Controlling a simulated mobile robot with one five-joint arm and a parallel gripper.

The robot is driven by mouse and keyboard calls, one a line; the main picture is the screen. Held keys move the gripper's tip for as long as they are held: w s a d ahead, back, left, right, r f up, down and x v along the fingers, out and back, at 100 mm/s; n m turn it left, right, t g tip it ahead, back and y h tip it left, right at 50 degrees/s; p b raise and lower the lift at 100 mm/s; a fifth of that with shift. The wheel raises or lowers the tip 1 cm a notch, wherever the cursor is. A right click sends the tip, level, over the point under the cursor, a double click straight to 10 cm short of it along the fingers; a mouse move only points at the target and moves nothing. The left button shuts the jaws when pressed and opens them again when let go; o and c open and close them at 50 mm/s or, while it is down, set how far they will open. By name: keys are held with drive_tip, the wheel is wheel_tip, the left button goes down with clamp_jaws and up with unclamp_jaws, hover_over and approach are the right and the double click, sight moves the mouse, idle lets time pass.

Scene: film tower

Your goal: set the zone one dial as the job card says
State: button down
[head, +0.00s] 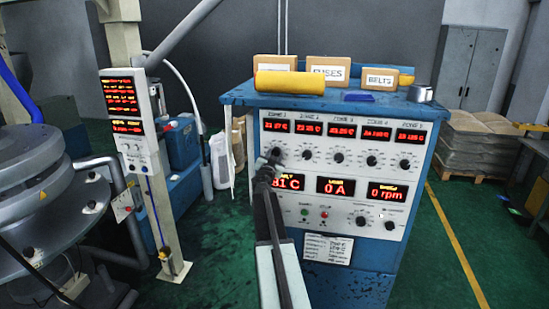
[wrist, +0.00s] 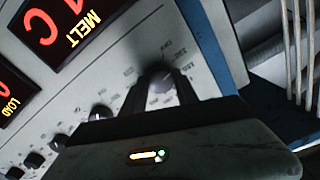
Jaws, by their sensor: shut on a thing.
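The zone one dial (wrist: 161,82) is the dial at the left end of the row on the blue cabinet's white panel (head: 330,172). My gripper (wrist: 158,92) has its two dark fingers on either side of this dial and is shut on it. In the head view my gripper (head: 272,160) reaches up to the panel and partly covers the dial. The red zone one display (head: 276,126) sits above it. A white card (head: 328,249), which may be the job card, is fixed below the panel; its print is too small to read.
Other zone dials (head: 338,157) run to the right in the same row. Below it are the melt display (head: 291,182), the load display (head: 335,187) and an rpm display (head: 388,193). Boxes and a yellow roll (head: 290,85) lie on top. Green floor (head: 450,270) is open at right.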

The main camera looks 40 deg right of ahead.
drive_tip(key=m, duration=0.7)
drive_tip(key=shift+m+h, duration=0.3)
drive_tip(key=shift+m, duration=0.1)
drive_tip(key=m, duration=0.3)
drive_tip(key=shift+m, duration=0.4)
drive_tip(key=m, duration=0.3)
drive_tip(key=shift+m+g, duration=0.4)
drive_tip(key=m, duration=0.3)
drive_tip(key=shift+r+m, duration=0.1)
drive_tip(key=shift+m, duration=0.2)
drive_tip(key=m, duration=0.3)
drive_tip(key=shift+m, duration=0.4)
drive_tip(key=m, duration=0.3)
drive_tip(key=shift+r+m+p, duration=0.1)
drive_tip(key=shift+m+p, duration=0.2)
drive_tip(key=shift+m+g, duration=0.3)
drive_tip(key=shift+m, duration=1.6)
